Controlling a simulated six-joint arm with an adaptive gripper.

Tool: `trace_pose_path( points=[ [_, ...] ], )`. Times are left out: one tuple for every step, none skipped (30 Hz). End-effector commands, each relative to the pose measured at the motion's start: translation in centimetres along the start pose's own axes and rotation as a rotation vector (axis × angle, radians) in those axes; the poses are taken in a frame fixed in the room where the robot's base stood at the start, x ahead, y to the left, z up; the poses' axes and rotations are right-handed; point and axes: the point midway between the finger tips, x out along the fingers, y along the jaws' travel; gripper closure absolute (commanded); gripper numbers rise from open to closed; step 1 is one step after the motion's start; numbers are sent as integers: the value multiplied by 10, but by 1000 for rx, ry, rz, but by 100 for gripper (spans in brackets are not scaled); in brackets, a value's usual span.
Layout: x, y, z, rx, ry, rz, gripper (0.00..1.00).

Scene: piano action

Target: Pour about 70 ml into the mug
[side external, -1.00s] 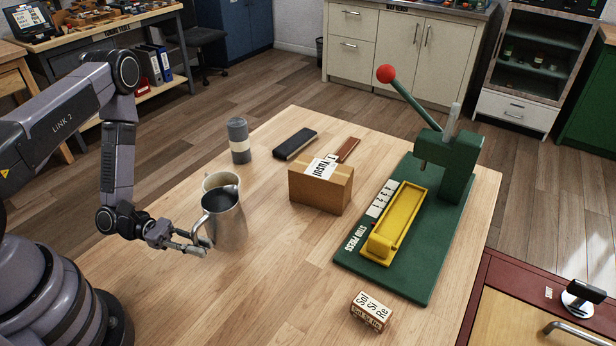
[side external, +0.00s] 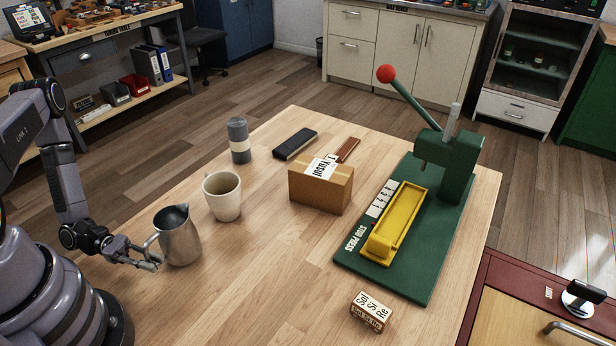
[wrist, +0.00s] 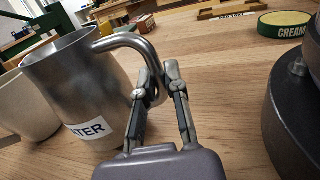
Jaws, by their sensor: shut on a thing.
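A steel pitcher (side external: 180,238) stands upright near the left edge of the table. I cannot tell for sure whether its base touches the wood. The wrist view shows it close up (wrist: 75,85), with a white label whose visible letters read "TER". My gripper (side external: 153,261) is shut on the pitcher's handle; in the wrist view the fingers (wrist: 160,88) lie on both sides of it. The cream-white mug (side external: 226,206) stands upright behind and right of the pitcher, apart from it. Its inside looks brownish; the liquid level is unclear. The mug also shows partly in the wrist view (wrist: 28,110).
A grey cylinder (side external: 238,141), a black case (side external: 295,143) and a cardboard box (side external: 321,188) stand beyond the mug. A green press (side external: 425,265) with a yellow tray fills the right side. A small lettered block (side external: 371,312) lies in front. The table's front middle is clear.

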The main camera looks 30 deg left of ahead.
Motion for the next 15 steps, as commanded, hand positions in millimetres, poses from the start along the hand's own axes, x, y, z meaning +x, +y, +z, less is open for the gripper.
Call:
trace_pose_path(
  points=[
    [0,1,2,-8,0,-1,100],
    [0,1,2,-15,2,-1,100],
    [1,2,4,-25,4,-1,100],
    [1,2,5,-34,6,-2,100],
    [1,3,6,-45,8,-2,100],
    [1,4,8,-59,12,-3,100],
    [1,5,9,-72,14,-3,100],
    [1,6,11,-86,17,-3,100],
    [2,7,13,-107,21,-3,100],
    [2,8,15,-122,25,-3,100],
    [2,9,17,-140,28,-3,100],
    [2,11,19,-165,33,-3,100],
    [2,12,22,-184,38,-4,100],
    [3,14,24,-203,42,-5,100],
    [3,16,27,-230,46,-5,100]
  ],
)
